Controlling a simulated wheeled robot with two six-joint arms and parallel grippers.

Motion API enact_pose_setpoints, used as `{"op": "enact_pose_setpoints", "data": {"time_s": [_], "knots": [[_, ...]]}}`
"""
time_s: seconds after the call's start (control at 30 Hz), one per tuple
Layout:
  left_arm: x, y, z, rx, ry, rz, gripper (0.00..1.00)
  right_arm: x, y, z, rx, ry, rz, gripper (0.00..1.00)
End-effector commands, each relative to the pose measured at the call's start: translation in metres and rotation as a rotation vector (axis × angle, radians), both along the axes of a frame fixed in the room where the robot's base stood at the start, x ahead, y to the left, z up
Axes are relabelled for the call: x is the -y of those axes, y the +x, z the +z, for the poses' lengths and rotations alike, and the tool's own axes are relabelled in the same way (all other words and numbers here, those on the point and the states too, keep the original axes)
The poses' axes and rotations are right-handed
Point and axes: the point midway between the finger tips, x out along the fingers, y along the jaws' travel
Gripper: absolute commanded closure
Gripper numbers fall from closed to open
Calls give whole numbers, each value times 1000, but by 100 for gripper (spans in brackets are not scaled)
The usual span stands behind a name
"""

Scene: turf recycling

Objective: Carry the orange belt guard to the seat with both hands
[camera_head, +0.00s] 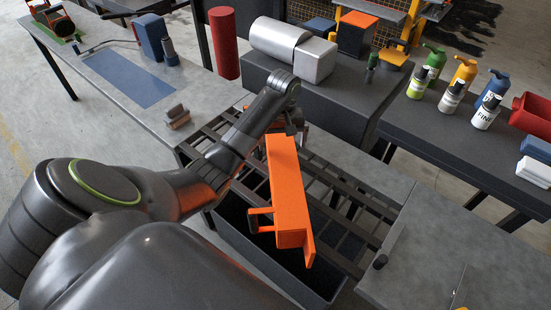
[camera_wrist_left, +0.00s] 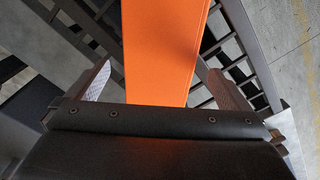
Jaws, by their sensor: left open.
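The orange belt guard (camera_head: 288,190) is a long angled piece with a dark-lined handle loop on its left side. It lies over the slatted frame above a dark bin, and I cannot tell what bears it. My left gripper (camera_head: 291,131) is at the guard's far end. In the left wrist view the guard (camera_wrist_left: 166,45) runs between the open fingers of my left gripper (camera_wrist_left: 158,75), with a gap on each side. My right gripper is in neither view. I cannot tell which place is the seat.
The slatted frame (camera_head: 345,187) spans between two grey worktops. A dark bin (camera_head: 262,262) stands below it. A small block stack (camera_head: 177,117) sits on the left worktop. A dark bench at right holds several bottles and a red container (camera_head: 533,115). A red cylinder (camera_head: 224,43) stands behind.

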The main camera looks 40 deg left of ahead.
Motion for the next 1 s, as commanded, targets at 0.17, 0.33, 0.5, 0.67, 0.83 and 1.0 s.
{"op": "enact_pose_setpoints", "data": {"time_s": [0.17, 0.33, 0.5, 0.67, 0.83, 1.0], "knots": [[0, 1, -12, 0, -1, 0, 0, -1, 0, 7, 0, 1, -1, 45], [-1, 2, -36, -2, -1, 0, 0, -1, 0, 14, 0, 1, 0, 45], [-1, 2, -54, 2, 1, -1, 0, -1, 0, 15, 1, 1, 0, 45], [-1, 2, -56, 3, 1, -2, 0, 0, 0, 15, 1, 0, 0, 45], [-1, 2, -56, 3, 1, -2, 10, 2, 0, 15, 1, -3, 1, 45], [-1, 2, -56, 3, 1, -1, 33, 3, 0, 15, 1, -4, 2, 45]]}}
